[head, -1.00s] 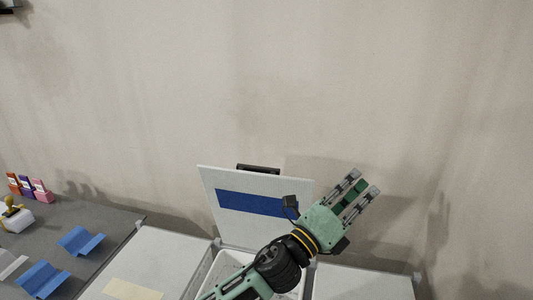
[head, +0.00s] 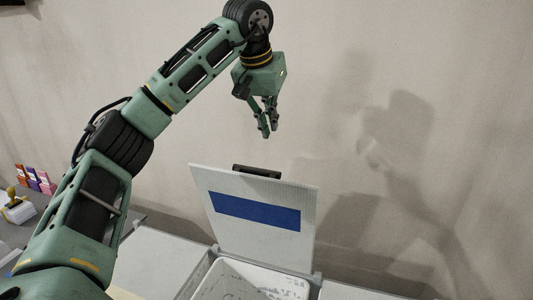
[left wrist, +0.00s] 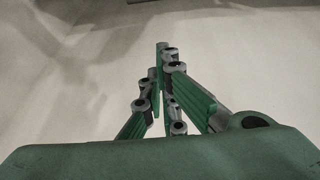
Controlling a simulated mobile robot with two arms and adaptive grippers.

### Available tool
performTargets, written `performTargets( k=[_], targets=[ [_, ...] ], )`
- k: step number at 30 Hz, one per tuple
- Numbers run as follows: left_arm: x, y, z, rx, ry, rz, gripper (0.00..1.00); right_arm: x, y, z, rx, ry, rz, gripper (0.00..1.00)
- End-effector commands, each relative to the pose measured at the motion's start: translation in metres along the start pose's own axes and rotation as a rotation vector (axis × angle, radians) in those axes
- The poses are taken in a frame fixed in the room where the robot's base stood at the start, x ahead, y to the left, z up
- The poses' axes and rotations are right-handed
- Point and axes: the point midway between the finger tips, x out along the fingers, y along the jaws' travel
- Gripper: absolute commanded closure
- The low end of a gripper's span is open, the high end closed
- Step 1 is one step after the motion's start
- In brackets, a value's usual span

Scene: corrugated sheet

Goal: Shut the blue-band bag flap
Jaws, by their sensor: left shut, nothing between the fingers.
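The blue-band flap (head: 232,190) stands upright in the head view, a pale panel with a wide blue band (head: 255,210) across it. It rises from the back of an open white container (head: 240,277). A dark handle-like piece (head: 256,171) shows behind the flap's top edge. My left gripper (head: 268,132) hangs above the flap, fingers pointing down, shut and empty, apart from the flap. In the left wrist view its fingers (left wrist: 165,60) come together against a plain pale surface. My right gripper is not in view.
Light grey surfaces lie left (head: 155,262) and right (head: 350,291) of the container. Small orange, purple and pink items (head: 34,178) and a yellow-handled white object (head: 16,207) stand at far left. A bare wall (head: 420,60) rises behind.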

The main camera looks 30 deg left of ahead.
Motion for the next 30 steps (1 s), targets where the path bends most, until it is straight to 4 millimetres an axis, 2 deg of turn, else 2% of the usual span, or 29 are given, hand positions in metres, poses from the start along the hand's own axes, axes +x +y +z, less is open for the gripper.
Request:
performTargets(
  k=[1,3,8,20,22,30],
  targets=[
    [-0.006,-0.012,0.000,0.003,-0.001,-0.030,1.00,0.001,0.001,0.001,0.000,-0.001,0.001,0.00],
    [-0.010,-0.022,0.001,0.005,-0.007,-0.056,1.00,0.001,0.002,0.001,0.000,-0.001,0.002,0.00],
    [0.005,-0.026,0.002,0.009,-0.013,-0.066,1.00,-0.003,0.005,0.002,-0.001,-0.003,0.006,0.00],
    [0.089,-0.029,0.002,0.009,-0.014,-0.062,1.00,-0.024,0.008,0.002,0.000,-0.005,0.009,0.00],
    [0.082,-0.030,0.011,0.011,-0.008,-0.061,1.00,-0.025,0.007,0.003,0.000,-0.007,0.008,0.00],
    [0.074,-0.029,0.035,0.009,-0.009,-0.061,1.00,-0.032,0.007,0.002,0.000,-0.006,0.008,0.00]
  ],
)
